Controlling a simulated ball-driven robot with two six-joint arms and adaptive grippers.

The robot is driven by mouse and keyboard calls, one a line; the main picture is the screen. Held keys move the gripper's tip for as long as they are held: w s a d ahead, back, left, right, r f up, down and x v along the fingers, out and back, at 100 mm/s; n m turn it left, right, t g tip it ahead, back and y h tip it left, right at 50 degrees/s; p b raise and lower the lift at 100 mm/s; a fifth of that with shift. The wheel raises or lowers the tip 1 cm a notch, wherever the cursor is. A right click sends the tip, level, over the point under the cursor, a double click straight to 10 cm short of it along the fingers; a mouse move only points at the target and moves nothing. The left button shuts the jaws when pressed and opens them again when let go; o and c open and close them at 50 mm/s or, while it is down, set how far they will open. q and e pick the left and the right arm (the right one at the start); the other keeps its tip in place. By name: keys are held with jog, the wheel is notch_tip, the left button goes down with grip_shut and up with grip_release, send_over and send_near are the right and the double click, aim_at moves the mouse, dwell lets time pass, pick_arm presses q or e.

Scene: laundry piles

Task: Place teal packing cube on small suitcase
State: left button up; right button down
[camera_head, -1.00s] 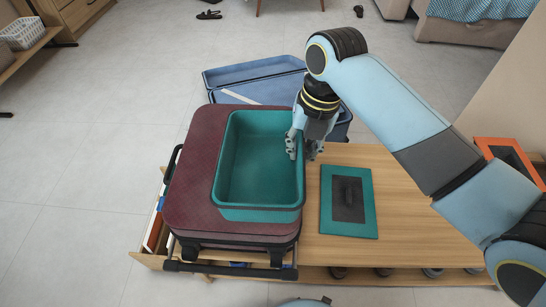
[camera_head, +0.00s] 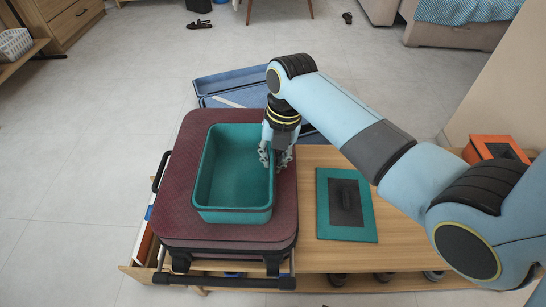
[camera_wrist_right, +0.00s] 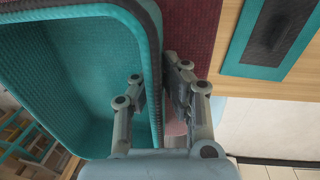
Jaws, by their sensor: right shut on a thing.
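The teal packing cube (camera_head: 238,205) is an open, empty bin on top of the closed maroon small suitcase (camera_head: 183,170). It sits near the middle of the suitcase top, with maroon fabric showing around it. My right gripper (camera_head: 275,160) is shut on the cube's right wall. In the right wrist view, the gripper fingers (camera_wrist_right: 153,95) straddle the teal wall, one inside and one outside. Whether the cube's base touches the suitcase is hard to tell. My left gripper is not in view.
The suitcase lies on a wooden bench (camera_head: 310,255). A teal lid with a dark panel (camera_head: 365,215) lies right of it. A blue open case (camera_head: 235,80) is behind on the floor. An orange box (camera_head: 490,148) stands at the right.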

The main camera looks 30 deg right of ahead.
jog(key=c, duration=1.5)
grip_release()
jog(key=shift+o, duration=0.2)
notch_tip(320, 180, up, 12)
jog(key=d+p, duration=0.1)
jog(key=p, duration=0.2)
jog(key=shift+s+d, duration=0.2)
jog(key=shift+s, duration=0.25)
